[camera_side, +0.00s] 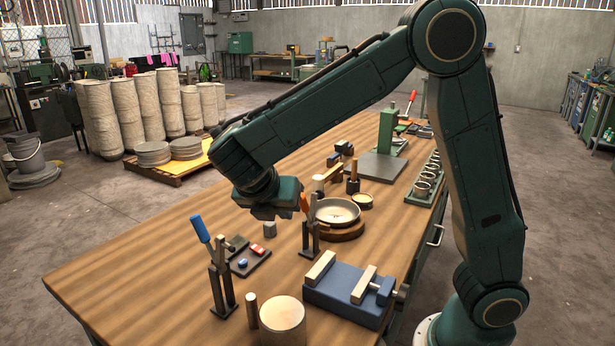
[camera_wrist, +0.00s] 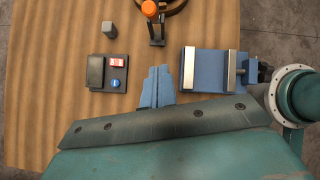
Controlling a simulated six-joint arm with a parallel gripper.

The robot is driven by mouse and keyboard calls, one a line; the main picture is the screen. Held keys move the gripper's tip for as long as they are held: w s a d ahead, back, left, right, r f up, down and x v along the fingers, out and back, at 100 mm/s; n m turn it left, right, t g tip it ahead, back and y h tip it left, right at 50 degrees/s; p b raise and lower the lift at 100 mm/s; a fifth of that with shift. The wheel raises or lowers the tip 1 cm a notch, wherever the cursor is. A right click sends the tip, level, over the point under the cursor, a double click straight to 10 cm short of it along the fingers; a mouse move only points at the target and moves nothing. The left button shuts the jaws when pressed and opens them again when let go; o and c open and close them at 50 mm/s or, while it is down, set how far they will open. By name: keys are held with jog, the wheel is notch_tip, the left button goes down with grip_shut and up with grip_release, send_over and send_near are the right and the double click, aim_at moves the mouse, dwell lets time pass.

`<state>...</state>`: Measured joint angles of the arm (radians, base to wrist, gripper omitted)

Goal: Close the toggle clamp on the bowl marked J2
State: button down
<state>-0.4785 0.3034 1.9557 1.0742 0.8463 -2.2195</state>
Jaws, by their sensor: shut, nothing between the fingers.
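A shallow metal bowl (camera_side: 338,210) sits on a round wooden base (camera_side: 343,231) in the side view; no J2 marking is readable. Beside it, nearer the camera, stands a dark toggle clamp (camera_side: 310,240) with an orange handle (camera_side: 305,203) pointing up. The orange handle (camera_wrist: 148,8) and clamp (camera_wrist: 157,32) also show at the top of the wrist view, where the bowl is mostly out of frame. A second clamp (camera_side: 222,285) with a raised blue handle (camera_side: 201,229) stands at the near left. My gripper (camera_wrist: 157,72) is shut and empty, short of the orange-handled clamp in the wrist view.
A blue vise (camera_side: 347,293) lies nearer the camera than the bowl. A panel with red and blue buttons (camera_wrist: 95,72) and a small grey block (camera_wrist: 109,29) lie left of the orange-handled clamp. A pale cylinder (camera_side: 282,322) stands at the near edge. The table's left side is clear.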

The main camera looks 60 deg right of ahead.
aim_at(309, 210)
jog(key=w+d+f, duration=0.1)
jog(key=d+f, duration=0.2)
jog(key=d, duration=0.4)
jog(key=shift+w, duration=0.2)
jog(key=shift+d+r, duration=0.1)
dwell(0.4)
jog(key=shift+d+r+y, duration=0.15)
jog(key=shift+d+y, duration=0.05)
jog(key=shift+y, duration=0.1)
